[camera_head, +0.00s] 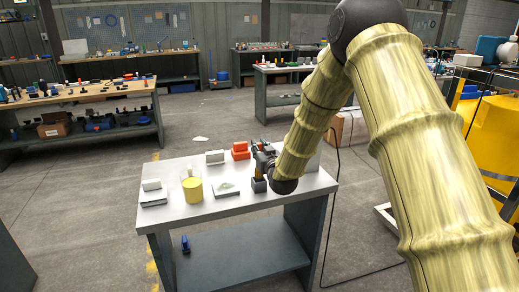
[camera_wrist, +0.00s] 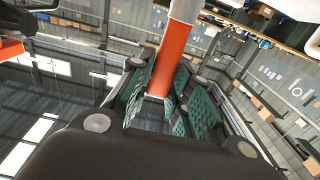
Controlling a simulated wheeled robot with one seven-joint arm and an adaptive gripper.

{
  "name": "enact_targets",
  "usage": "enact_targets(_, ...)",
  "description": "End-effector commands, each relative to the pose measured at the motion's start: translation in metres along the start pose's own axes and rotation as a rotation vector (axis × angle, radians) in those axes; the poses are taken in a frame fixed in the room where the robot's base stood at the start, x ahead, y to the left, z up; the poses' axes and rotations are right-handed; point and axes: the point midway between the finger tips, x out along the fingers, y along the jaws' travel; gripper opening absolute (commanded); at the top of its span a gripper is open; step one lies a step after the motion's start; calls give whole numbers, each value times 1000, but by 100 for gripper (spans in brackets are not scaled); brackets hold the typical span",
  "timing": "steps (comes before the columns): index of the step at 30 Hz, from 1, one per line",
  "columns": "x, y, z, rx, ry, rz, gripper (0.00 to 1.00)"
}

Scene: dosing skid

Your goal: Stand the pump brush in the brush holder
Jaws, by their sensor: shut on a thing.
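In the wrist view, the pump brush (camera_wrist: 170,60) shows an orange handle with a pale grey part above it. My gripper (camera_wrist: 160,92) is shut on the orange handle, with its green-padded fingers on both sides. In the head view, my gripper (camera_head: 260,160) is over the right part of the near table. A small dark grey-blue block, apparently the brush holder (camera_head: 259,185), stands on the table directly below it. The brush is mostly hidden by my gripper in the head view. I cannot tell whether its lower end is inside the holder.
The near table (camera_head: 228,205) also bears a yellow-filled beaker (camera_head: 193,188), orange boxes (camera_head: 240,150), a white block (camera_head: 215,156), and a pale tray (camera_head: 226,190) left of the holder. A blue object (camera_head: 185,245) is on the lower shelf. Yellow equipment (camera_head: 495,130) stands at right.

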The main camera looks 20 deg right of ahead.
Motion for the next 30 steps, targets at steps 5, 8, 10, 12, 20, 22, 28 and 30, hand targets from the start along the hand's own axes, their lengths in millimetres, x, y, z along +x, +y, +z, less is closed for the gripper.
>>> enact_targets(5, 0, 0, 0, 0, 0, 0, 0)
enact_targets(8, 0, 0, 0, 0, 0, 0, 0)
enact_targets(10, 0, 0, 0, 0, 0, 0, 0)
enact_targets(12, 0, 0, 1, 0, 0, 0, 0)
enact_targets(20, 0, 0, 6, 0, 0, 0, 0)
enact_targets(22, 0, 0, 7, 0, 1, 0, 0)
enact_targets(28, 0, 0, 11, 0, 1, 0, 0)
enact_targets(30, 0, 0, 12, 0, 1, 0, 0)
